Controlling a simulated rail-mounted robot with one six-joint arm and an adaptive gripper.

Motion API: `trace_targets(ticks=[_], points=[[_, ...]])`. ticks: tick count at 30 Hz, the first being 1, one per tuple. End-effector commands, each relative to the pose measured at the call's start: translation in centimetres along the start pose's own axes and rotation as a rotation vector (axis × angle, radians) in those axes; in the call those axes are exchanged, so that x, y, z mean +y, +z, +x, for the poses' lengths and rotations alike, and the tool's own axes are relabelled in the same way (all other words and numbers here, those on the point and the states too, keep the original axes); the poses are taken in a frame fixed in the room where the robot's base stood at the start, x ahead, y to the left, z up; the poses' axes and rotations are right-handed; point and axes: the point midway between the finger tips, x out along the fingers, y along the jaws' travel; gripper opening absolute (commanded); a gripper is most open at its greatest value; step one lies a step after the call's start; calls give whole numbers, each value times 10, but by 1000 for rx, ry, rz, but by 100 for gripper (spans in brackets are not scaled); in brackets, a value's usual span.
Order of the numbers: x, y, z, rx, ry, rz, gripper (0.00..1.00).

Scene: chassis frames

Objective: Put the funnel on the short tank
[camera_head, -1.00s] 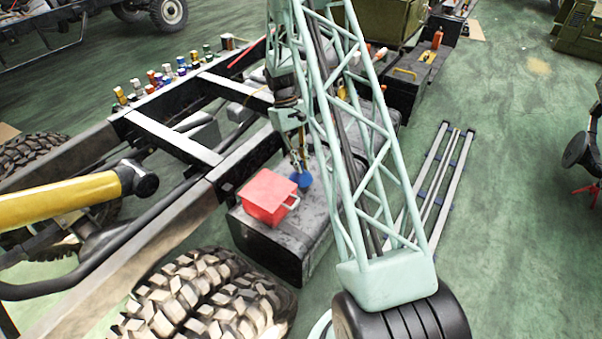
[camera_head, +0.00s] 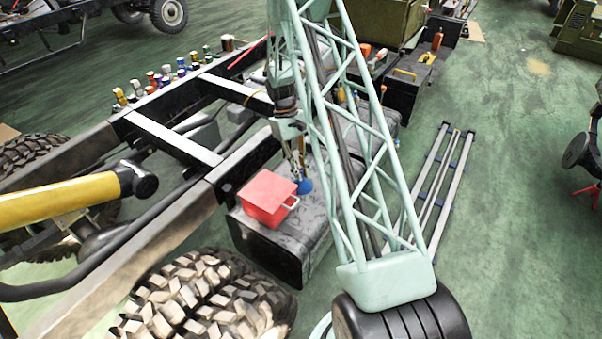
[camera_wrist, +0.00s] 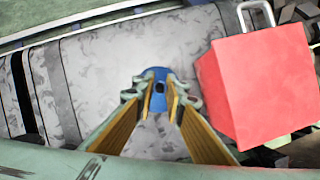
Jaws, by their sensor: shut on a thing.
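The blue funnel (camera_head: 305,187) is between the fingertips of my gripper (camera_head: 299,170). In the wrist view, the two yellow-lined fingers of my gripper (camera_wrist: 160,100) are shut on the funnel (camera_wrist: 158,74), and a dark hole shows in its middle. A grey tank (camera_head: 322,215) with a dark end lies along the chassis frame; its mottled top (camera_wrist: 110,75) shows beneath the funnel in the wrist view. The funnel is over this top, close to it; I cannot tell if they touch. My arm hides part of the tank's far end.
A red box (camera_head: 268,198) with a handle stands on the tank, close left of the funnel; the red box (camera_wrist: 262,85) is at the right in the wrist view. The chassis rail (camera_head: 235,165) runs alongside. A large tyre (camera_head: 205,300) is in front.

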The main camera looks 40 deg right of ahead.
Motion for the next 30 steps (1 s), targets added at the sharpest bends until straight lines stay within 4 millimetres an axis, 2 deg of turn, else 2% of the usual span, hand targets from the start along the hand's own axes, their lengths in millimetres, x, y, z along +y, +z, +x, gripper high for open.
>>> trace_targets(ticks=[10,11,15,30], points=[[0,-1,3,0,0,0,0],[0,-1,3,0,0,0,12],[0,-1,2,0,0,0,24],[0,0,-4,1,0,0,25]])
